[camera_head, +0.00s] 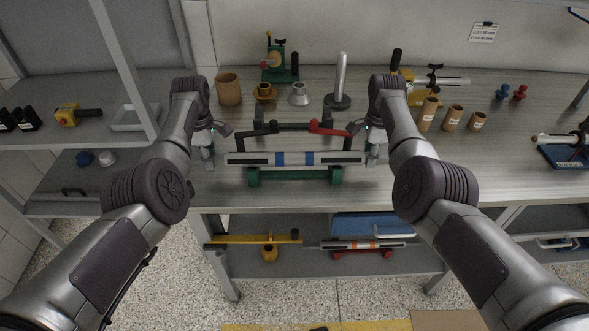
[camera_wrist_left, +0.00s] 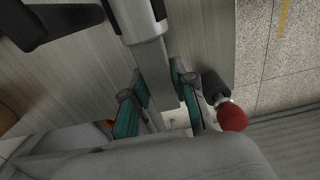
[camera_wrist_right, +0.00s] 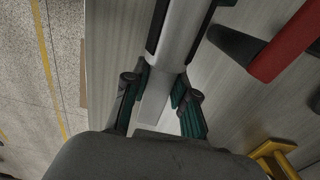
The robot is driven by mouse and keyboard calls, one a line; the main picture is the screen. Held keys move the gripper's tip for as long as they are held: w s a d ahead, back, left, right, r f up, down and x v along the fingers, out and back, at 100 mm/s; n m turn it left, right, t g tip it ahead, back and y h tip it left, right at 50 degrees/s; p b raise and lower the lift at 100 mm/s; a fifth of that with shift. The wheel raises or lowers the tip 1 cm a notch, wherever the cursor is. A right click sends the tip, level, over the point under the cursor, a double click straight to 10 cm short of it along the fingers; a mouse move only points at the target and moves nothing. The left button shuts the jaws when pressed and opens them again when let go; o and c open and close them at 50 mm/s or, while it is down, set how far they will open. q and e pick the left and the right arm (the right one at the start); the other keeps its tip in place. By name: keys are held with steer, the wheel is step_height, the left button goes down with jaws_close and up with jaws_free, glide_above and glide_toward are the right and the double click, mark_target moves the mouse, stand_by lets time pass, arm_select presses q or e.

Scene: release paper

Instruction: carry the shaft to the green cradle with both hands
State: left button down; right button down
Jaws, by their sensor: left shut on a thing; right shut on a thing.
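The shaft (camera_head: 295,158) is a grey bar with black sections and two blue bands, held level across the front of the bench. The green cradle (camera_head: 254,178) is directly below it, with its two supports under the shaft. I cannot tell whether the shaft touches the cradle. My left gripper (camera_head: 212,157) is shut on the shaft's left end, a flat narrow tab seen between the fingers in the left wrist view (camera_wrist_left: 153,82). My right gripper (camera_head: 373,156) is shut on the right end, also seen in the right wrist view (camera_wrist_right: 160,85).
A black and red bar (camera_head: 325,128) stands just behind the shaft. Brown cylinders (camera_head: 228,88), a grey post (camera_head: 341,82) and a green device (camera_head: 279,62) are farther back.

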arm_select(q)
steer(key=c, duration=1.4)
jaws_free()
steer(key=shift+f, duration=0.35)
arm_select(e)
steer(key=c, duration=1.4)
jaws_free()
steer(key=shift+f, duration=0.3)
arm_select(q)
steer(key=o, duration=0.5)
steer(key=shift+s+r, duration=0.1)
steer(key=shift+r, duration=0.1)
steer(key=shift+c, duration=0.2)
arm_select(e)
steer(key=o, duration=0.5)
steer(key=shift+s+r, duration=0.1)
steer(key=shift+r, duration=0.1)
arm_select(q)
steer(key=shift+r, duration=0.6)
step_height(320, 180, up, 11)
arm_select(e)
step_height(320, 180, up, 12)
